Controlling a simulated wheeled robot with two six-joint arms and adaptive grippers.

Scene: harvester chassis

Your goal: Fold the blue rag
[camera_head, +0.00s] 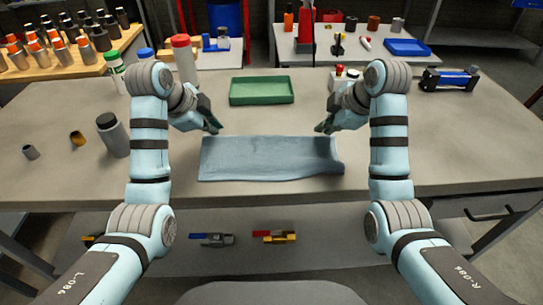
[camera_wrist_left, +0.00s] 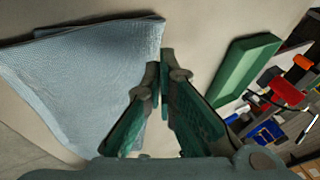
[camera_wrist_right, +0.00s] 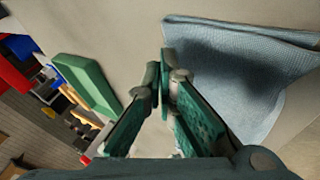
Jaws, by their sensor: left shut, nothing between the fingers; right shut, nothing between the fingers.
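The blue rag (camera_head: 268,158) lies on the grey table as a wide, short strip that looks folded over lengthwise. Its right end is uneven and slightly raised. My left gripper (camera_head: 215,128) is shut and empty just above the rag's far left corner; the rag also shows in the left wrist view (camera_wrist_left: 95,75). My right gripper (camera_head: 322,128) is shut and empty near the rag's far right corner; the rag also shows in the right wrist view (camera_wrist_right: 235,75). Neither gripper holds the cloth. I cannot tell how far above the table the fingertips are.
A green tray (camera_head: 262,91) stands behind the rag. A dark bottle (camera_head: 113,135) and small cups are at the left, and a blue-and-black device (camera_head: 450,79) is at the back right. Tools lie on the lower shelf. The table right of the rag is clear.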

